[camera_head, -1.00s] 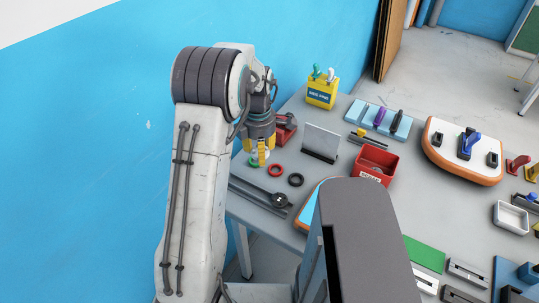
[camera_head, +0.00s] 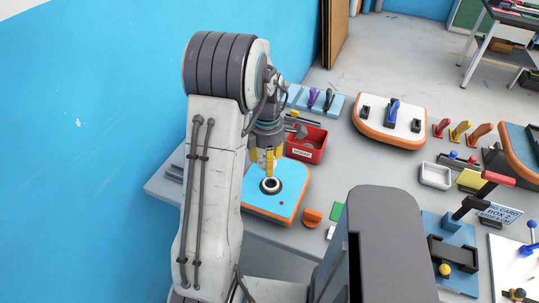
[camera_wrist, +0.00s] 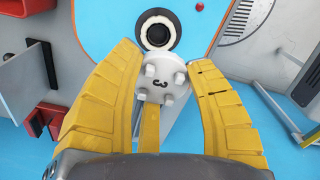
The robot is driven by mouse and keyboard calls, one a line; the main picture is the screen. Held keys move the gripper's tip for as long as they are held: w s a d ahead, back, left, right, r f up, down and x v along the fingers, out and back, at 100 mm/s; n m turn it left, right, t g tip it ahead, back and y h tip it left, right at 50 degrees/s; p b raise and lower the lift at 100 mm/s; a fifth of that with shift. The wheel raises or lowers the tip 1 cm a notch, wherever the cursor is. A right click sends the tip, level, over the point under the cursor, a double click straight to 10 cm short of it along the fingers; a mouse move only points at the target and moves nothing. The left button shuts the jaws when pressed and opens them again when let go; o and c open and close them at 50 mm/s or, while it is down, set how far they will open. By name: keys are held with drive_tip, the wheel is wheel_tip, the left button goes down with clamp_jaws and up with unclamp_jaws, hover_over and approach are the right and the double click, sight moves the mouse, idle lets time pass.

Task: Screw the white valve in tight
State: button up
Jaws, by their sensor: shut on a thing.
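My gripper (camera_head: 266,161) has yellow fingers shut on the white valve, with its tip above the blue board (camera_head: 290,180). The blue board has an orange edge. The valve's lower end is hidden.
A red bin (camera_head: 306,144) stands close behind the blue board. A white board with orange edge (camera_head: 391,124) lies further right. A small orange piece (camera_head: 312,217) lies right of the blue board. The blue wall (camera_head: 90,150) is to the left.

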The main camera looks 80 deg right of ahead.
drive_tip(key=shift+s+f, duration=0.1)
drive_tip(key=shift+s, duration=0.6)
drive_tip(key=shift+w, duration=0.2)
drive_tip(key=shift+f, duration=0.15)
drive_tip(key=b, duration=0.5)
hover_over(271, 186)
drive_tip(key=shift+f, duration=2.8)
drive_tip(key=shift+f+b, duration=1.05)
drive_tip(key=shift+b, duration=0.05)
drive_tip(key=o, duration=1.1)
drive_tip(key=shift+o, duration=0.2)
drive_tip(key=shift+r, duration=0.2)
wheel_tip(271, 186, up, 12)
drive_tip(key=shift+f, duration=0.15)
